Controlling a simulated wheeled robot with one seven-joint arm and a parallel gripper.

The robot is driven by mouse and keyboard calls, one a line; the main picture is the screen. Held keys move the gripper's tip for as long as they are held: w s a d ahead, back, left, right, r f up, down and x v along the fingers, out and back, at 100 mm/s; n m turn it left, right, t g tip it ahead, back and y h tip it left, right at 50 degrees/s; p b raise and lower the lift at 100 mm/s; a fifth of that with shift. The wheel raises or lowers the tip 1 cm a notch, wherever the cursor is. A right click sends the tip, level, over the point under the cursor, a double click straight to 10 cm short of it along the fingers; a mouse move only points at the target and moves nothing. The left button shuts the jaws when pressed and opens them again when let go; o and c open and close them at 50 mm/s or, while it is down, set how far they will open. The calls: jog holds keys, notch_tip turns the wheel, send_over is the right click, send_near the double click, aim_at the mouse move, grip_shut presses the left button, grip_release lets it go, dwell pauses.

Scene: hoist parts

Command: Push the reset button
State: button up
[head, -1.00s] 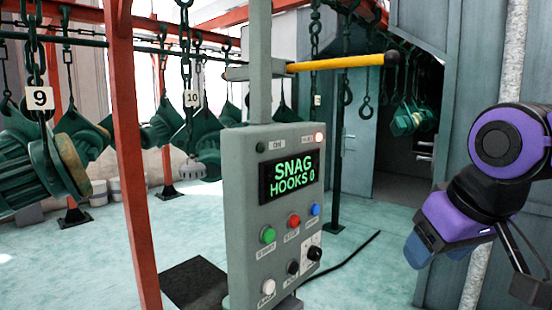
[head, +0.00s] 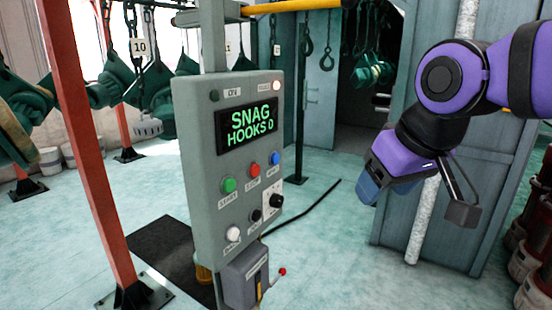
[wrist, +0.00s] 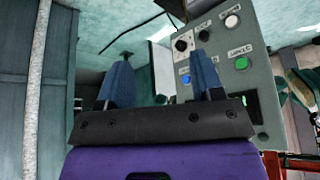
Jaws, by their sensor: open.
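A grey control panel (head: 235,235) stands on a post left of centre, its screen reading SNAG HOOKS 0. It bears a green button (head: 228,185), a red button (head: 254,170), a blue button (head: 275,158), a white button (head: 233,233) and black controls (head: 276,201). The small labels are too blurred to tell surely which is reset. My gripper (head: 380,192) is right of the panel, apart from it, pointing down-left. In the wrist view its blue fingers (wrist: 162,80) are open and empty; the blue button (wrist: 185,80) shows between them, and the right finger covers part of the panel.
A box with a red-tipped lever (head: 245,275) sits below the panel. A red post (head: 88,150) stands to the left, a yellow bar (head: 300,5) above. A black cable (head: 305,210) lies on the floor. A white pipe (head: 422,220) and grey wall are behind my gripper.

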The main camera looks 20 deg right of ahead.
jog(key=shift+c, duration=0.3)
grip_shut()
dwell(1.6)
